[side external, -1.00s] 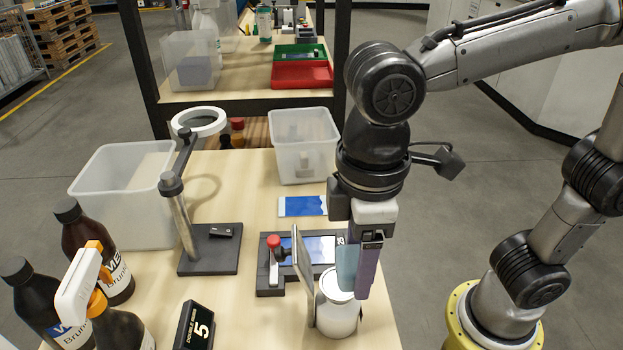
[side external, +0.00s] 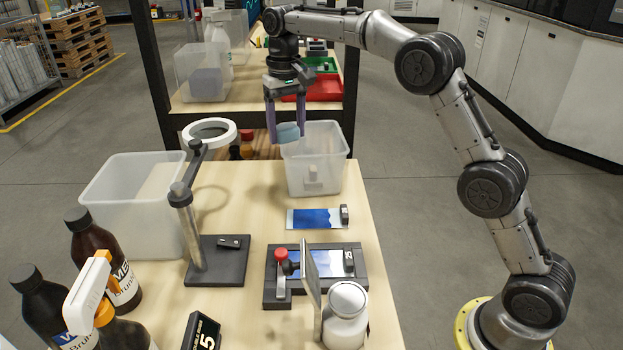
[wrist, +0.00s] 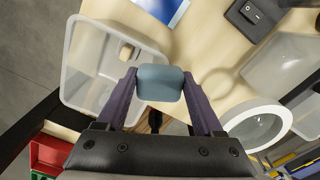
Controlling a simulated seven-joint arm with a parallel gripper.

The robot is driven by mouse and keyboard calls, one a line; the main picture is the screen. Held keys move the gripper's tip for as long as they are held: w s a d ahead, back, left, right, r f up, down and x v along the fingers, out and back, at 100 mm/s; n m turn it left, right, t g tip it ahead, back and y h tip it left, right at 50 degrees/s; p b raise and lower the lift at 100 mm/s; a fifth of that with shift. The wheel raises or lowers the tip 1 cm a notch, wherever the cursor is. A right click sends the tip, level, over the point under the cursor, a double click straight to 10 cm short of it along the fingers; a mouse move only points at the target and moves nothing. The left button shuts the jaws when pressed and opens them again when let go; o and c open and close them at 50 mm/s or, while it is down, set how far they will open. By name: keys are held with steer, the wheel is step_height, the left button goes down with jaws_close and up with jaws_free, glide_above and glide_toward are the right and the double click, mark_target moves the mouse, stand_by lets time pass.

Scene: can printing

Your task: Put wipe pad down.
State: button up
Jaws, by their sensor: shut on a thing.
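The wipe pad (side external: 288,132) is a small blue-grey block. It also shows in the wrist view (wrist: 160,83), between the two purple fingers. My gripper (side external: 287,138) is shut on it and holds it in the air near the far end of the table, by the left rim of a clear bin (side external: 318,172). In the wrist view my gripper (wrist: 160,88) has the pad at its fingertips, with the bin (wrist: 78,92) to the left. A small light block shows at the bin.
A ring magnifier lamp (side external: 209,131) on a stand is left of my gripper. A large clear bin (side external: 130,215) stands further left. A blue printed sheet (side external: 312,218), a printing jig (side external: 280,292) and a white jar (side external: 346,312) are nearer the front. A shelf with red and green trays (side external: 322,88) is behind.

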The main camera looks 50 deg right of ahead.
mark_target(310, 147)
steer(key=w+d+f+m, duration=0.1)
steer(key=d+f, duration=0.2)
steer(key=d, duration=0.1)
steer(key=w+d+f+m, duration=0.1)
steer(key=d+f+m, duration=0.1)
steer(key=d+f, duration=0.1)
steer(key=w+d+f+m, duration=0.1)
steer(key=w+d+f, duration=0.1)
steer(key=d+f, duration=0.2)
steer(key=shift+d+f, duration=0.3)
steer(key=shift+f, duration=2.55)
steer(key=shift+f, duration=0.15)
steer(key=o, duration=1.3)
